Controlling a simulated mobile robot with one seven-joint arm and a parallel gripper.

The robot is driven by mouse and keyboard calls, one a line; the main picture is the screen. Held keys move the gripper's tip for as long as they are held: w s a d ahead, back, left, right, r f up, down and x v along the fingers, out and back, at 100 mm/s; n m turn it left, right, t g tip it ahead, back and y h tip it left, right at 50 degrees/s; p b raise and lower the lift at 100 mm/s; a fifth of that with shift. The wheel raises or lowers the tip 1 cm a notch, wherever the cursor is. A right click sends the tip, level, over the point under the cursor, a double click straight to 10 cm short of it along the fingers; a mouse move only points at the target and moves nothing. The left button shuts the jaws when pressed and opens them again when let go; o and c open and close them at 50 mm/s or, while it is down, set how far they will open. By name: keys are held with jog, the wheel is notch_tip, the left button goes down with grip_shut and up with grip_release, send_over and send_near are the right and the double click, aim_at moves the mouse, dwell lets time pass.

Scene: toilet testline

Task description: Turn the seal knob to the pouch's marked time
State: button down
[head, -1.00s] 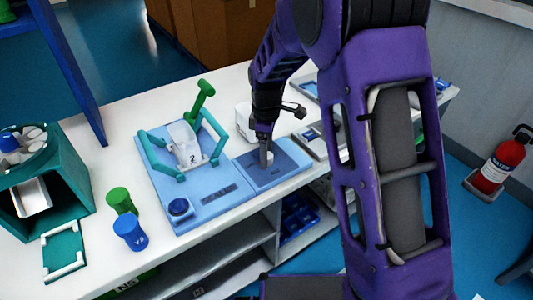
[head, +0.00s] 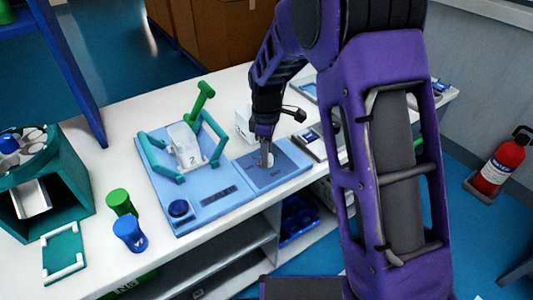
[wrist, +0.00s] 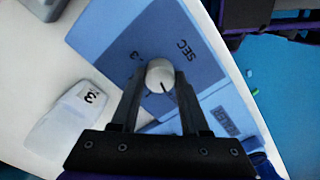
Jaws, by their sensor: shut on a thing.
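The seal knob (wrist: 160,76) is a small, pale round dial on a blue panel (head: 287,170). Around it the wrist view shows the printed letters SEC and a mark that looks like a 3. A dark line on the knob points toward the gripper side, slightly right. My gripper (wrist: 158,92) has its two dark fingers on either side of the knob and is shut on it. The pouch (head: 185,143) is pale and stands in the teal frame left of the knob; its mark looks like a 2, but is blurred.
A white box (wrist: 67,112) with a 3-like mark stands behind the panel. A green lever (head: 202,101) rises behind the pouch. A blue button (head: 179,208) is at the device's front left. Green (head: 120,202) and blue (head: 130,232) cylinders stand further left.

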jog(key=m+p, duration=0.1)
jog(key=m, duration=0.4)
jog(key=shift+r, duration=0.1)
jog(key=m+p, duration=0.1)
jog(key=m, duration=0.3)
jog(key=shift+m, duration=0.4)
jog(key=m+p, duration=0.1)
jog(key=m, duration=0.4)
jog(key=m+p, duration=0.1)
jog(key=m, duration=0.3)
jog(key=shift+m, duration=0.5)
jog(key=shift+c, duration=2)
grip_release()
